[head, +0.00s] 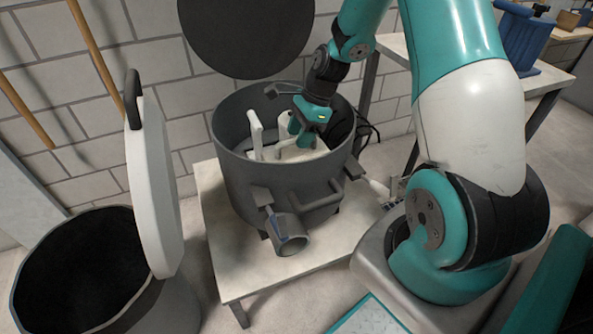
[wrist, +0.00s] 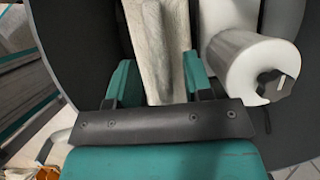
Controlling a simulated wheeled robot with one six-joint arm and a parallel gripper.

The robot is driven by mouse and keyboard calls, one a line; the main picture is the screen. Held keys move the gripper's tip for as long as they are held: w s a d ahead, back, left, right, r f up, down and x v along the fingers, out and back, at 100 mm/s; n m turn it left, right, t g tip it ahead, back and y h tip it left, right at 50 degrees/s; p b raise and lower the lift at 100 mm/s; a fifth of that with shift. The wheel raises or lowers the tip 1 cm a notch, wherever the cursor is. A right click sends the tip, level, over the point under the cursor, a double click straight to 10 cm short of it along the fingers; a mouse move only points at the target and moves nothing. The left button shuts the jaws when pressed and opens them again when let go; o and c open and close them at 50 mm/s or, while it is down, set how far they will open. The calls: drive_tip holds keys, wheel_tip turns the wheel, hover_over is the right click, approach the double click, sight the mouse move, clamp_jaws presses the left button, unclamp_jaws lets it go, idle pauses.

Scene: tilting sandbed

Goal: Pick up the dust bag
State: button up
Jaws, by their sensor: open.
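A grey round vessel (head: 235,178) stands open on a pale table, and pale objects sit inside it. My gripper (head: 305,137) reaches down into it from above. In the wrist view, my gripper (wrist: 160,85) is open, with one teal finger on each side of a pale, creased, cloth-like piece, which looks like the dust bag (wrist: 158,40). Whether the fingers touch it I cannot tell. Its lower end is hidden behind my gripper. In the head view, pale material (head: 300,154) shows below my gripper, partly covered by it.
A white upright piece (head: 255,135) is inside the vessel's left side. The vessel's rim surrounds my gripper. An open dark bin (head: 75,262) with a raised white lid (head: 155,185) stands left.

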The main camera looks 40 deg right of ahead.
drive_tip(key=x, duration=0.2)
drive_tip(key=shift+a+f, duration=0.15)
drive_tip(key=shift+f, duration=0.15)
clamp_jaws()
drive_tip(key=shift+r, duration=0.15)
idle(0.9)
